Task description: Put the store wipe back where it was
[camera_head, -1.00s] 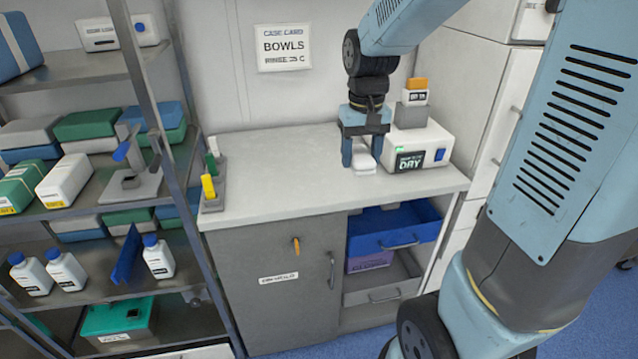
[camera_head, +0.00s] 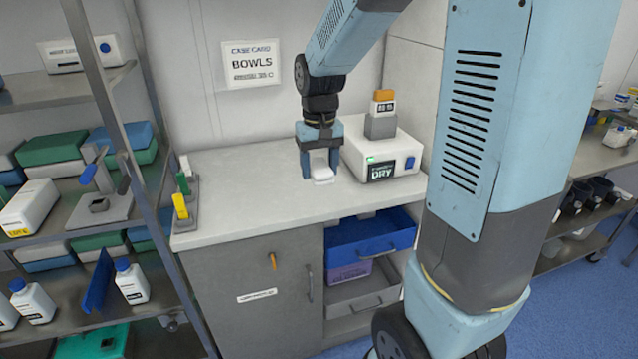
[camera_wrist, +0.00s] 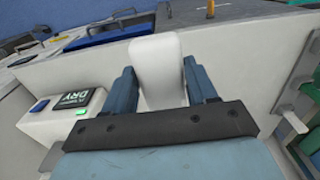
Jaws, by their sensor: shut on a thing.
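The store wipe appears to be the white piece (camera_head: 321,171) between my gripper's fingers, just above or on the white counter top (camera_head: 250,187). My gripper (camera_head: 320,166) points down and is shut on it, left of the white box marked DRY (camera_head: 381,160). In the wrist view the white wipe (camera_wrist: 158,65) fills the space between the two blue fingers (camera_wrist: 160,88). I cannot tell whether its lower end touches the counter.
A small orange-topped bottle (camera_head: 383,102) stands on a grey block on the DRY box. A stand with yellow and green pieces (camera_head: 183,200) sits at the counter's left end. An open blue drawer (camera_head: 370,240) is below. A loaded shelf (camera_head: 75,222) stands left; the counter's middle is clear.

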